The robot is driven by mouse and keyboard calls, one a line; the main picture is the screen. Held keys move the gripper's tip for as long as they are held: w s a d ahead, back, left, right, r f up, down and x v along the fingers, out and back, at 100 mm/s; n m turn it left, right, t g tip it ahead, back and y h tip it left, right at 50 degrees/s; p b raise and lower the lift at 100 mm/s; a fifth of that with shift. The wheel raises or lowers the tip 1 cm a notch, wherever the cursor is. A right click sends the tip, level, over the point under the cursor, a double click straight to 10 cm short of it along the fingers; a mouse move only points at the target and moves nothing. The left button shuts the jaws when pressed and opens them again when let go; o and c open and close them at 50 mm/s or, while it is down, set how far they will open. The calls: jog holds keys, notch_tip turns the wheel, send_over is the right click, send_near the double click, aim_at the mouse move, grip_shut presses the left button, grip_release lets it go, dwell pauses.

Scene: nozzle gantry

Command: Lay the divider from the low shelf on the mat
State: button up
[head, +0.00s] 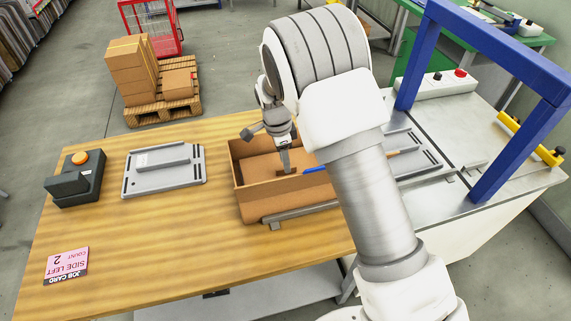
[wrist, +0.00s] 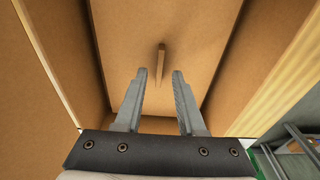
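My gripper (head: 284,168) is inside the open cardboard box (head: 252,207) on the wooden table. In the wrist view my gripper (wrist: 160,72) is open, its two fingers apart with nothing held. A thin brown strip (wrist: 161,60) shows beyond the fingertips, against the inside of the cardboard box (wrist: 80,60); I cannot tell whether it is the divider. Part of a low shelf (head: 250,288) shows under the table, with a small dark thing (head: 216,293) at its edge. I cannot make out a mat in either view. My arm hides part of the box and table.
A grey slotted plate (head: 163,170), a black box with an orange button (head: 76,180) and a pink job card (head: 66,265) lie on the table (head: 150,235). A grey bar (head: 300,211) is along the box's front. A blue gantry (head: 490,40) stands right.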

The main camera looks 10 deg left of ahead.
notch_tip(320, 180, up, 10)
jog(key=a+f, duration=0.1)
jog(key=s+d+r+n+y, duration=0.1)
jog(key=s+d+r+n, duration=0.25)
jog(key=d+r, duration=0.65)
jog(key=s+d+r+n+t+y, duration=0.1)
jog(key=s+d+r+n+t, duration=0.3)
jog(key=s+d+r, duration=0.8)
jog(key=s+d+f+n, duration=0.1)
jog(key=s+n, duration=0.1)
jog(key=s, duration=0.3)
jog(key=s+d+f+n+t, duration=0.1)
jog(key=s+d+n, duration=0.1)
jog(key=s, duration=0.3)
jog(key=shift+s+d+f+n+h, duration=0.15)
jog(key=shift+d+f+n+h, duration=0.2)
jog(key=shift+n, duration=0.3)
